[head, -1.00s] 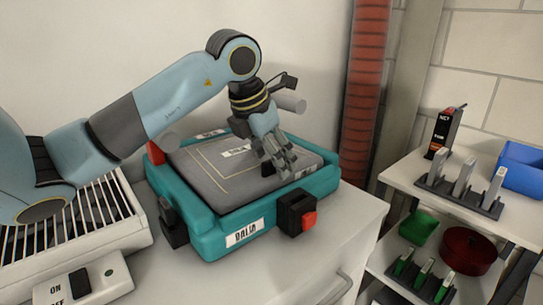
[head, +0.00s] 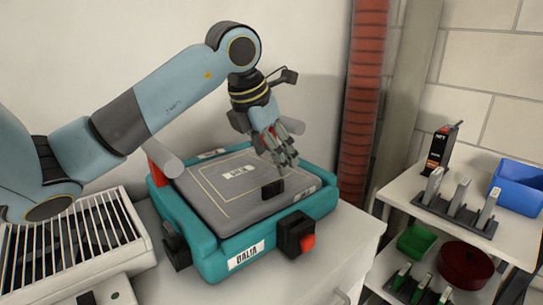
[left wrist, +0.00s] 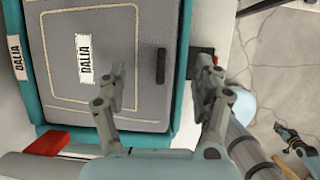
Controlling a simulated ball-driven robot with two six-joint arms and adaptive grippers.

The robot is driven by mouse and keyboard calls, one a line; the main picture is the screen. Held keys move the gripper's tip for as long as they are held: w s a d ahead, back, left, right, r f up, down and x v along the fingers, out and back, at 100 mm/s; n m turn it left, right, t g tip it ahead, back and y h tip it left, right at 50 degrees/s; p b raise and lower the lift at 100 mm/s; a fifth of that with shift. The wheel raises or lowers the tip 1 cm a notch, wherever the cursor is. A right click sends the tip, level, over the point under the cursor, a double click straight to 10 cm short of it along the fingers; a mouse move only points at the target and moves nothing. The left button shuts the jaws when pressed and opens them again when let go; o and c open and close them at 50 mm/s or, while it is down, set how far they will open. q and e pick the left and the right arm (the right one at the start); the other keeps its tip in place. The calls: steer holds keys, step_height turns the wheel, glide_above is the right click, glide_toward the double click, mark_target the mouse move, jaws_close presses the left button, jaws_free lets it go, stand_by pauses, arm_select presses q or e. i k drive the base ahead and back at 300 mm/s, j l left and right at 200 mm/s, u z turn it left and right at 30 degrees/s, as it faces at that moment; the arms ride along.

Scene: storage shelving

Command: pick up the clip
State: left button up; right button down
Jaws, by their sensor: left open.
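No thing is clearly marked as the clip; the likeliest is a small black upright piece (head: 272,189) on the grey lid (head: 222,192) of a teal case. In the left wrist view the black piece (left wrist: 161,66) lies between the two fingers as seen from above. My left gripper (head: 285,160) is open and empty, pointing down above the lid, just behind and above the black piece and apart from it. The left wrist view shows its fingers (left wrist: 161,72) spread wide.
The teal case (head: 205,257) has a black latch with a red button (head: 297,237) at its front. It stands on a white cabinet (head: 335,262) beside a slatted unit (head: 75,240). Shelving at right holds a rack (head: 455,215) and a blue bin (head: 520,185). A red column (head: 363,110) stands behind.

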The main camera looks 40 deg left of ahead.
mark_target(171, 236)
steer(key=k+l, duration=0.75)
steer(key=l, duration=0.2)
